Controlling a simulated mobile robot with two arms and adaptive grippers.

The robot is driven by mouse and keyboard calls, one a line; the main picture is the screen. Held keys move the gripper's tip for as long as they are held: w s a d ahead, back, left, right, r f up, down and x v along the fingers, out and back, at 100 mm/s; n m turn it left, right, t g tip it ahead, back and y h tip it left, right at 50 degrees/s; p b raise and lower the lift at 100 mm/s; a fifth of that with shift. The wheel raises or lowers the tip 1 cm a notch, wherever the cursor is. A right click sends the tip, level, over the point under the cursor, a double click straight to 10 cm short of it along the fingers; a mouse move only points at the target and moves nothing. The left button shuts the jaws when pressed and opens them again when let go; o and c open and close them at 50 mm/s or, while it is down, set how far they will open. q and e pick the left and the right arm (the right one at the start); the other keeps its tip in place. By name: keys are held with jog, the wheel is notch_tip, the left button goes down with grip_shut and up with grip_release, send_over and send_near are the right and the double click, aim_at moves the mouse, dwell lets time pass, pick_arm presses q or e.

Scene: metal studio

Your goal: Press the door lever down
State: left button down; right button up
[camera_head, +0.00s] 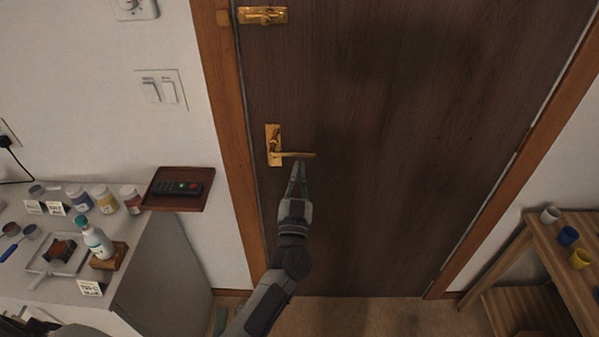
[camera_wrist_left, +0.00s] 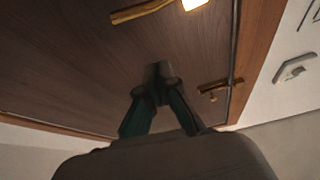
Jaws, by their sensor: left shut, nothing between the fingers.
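The brass door lever (camera_head: 293,155) sits on its plate (camera_head: 273,140) on the dark wooden door (camera_head: 380,110). It looks about level, its free end pointing right. My left gripper (camera_head: 299,164) is shut and empty, with its fingertips just below the lever's free end in the head view. I cannot tell whether they touch it. In the left wrist view, the lever (camera_wrist_left: 143,12) crosses the top edge, apart in the picture from my shut fingertips (camera_wrist_left: 158,76). My right gripper is not in view.
A second brass fitting (camera_head: 262,15) is higher on the door. A wooden rack (camera_head: 555,245) with cups stands right. The floor before the door looks clear.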

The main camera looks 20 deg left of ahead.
aim_at(299, 155)
pick_arm(q)
jog(key=w+b, duration=0.2)
jog(key=w+a+b, duration=0.1)
jog(key=w+b, duration=0.1)
jog(key=w, duration=0.1)
jog(key=w+a+b, duration=0.1)
jog(key=w, duration=0.1)
jog(key=shift+w+f+b, duration=0.2)
jog(key=shift+f+b, duration=0.15)
jog(key=shift+b, duration=0.05)
jog(key=shift+f, duration=0.2)
jog(key=shift+a, duration=0.1)
